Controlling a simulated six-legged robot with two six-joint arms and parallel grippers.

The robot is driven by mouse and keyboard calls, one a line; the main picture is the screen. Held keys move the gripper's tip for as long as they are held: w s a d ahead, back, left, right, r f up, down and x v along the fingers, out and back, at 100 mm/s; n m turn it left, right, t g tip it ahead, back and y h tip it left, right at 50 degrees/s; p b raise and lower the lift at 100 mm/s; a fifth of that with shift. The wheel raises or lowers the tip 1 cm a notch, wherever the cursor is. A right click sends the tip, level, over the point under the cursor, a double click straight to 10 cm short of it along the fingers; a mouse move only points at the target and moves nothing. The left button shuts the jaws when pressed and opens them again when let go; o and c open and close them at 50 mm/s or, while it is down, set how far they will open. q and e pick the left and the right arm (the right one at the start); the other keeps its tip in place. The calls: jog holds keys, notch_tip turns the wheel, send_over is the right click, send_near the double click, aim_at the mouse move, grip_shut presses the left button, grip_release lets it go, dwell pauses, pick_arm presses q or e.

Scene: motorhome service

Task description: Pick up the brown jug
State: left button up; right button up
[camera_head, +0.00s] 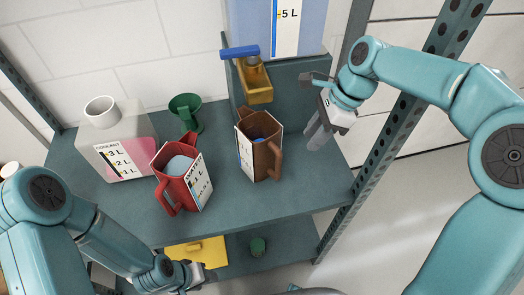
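The brown jug (259,146) stands upright on the teal shelf (232,212), right of the middle. My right gripper (314,130) is to the right of the jug, above the shelf, pointing down and left, and apart from the jug. Its fingers look close together from this angle, so I cannot tell whether they are open. My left gripper (196,279) is low at the bottom, in front of the shelf edge; its fingers are not clear.
A red jug (183,173) with a light blue content stands left of the brown jug. A coolant container (119,145) and a green funnel (186,112) stand behind. A brass tap (255,79) with a blue lever hangs below a tank (276,27). A metal post (386,139) borders the right.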

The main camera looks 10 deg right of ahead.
aim_at(280, 164)
jog(key=x, duration=0.4)
jog(key=w+a+x, duration=0.1)
jog(key=x, duration=0.9)
jog(key=shift+w+a+r, duration=0.15)
jog(key=shift+a+r, duration=0.1)
jog(key=shift+a, duration=0.05)
jog(key=shift+r, duration=0.1)
grip_shut()
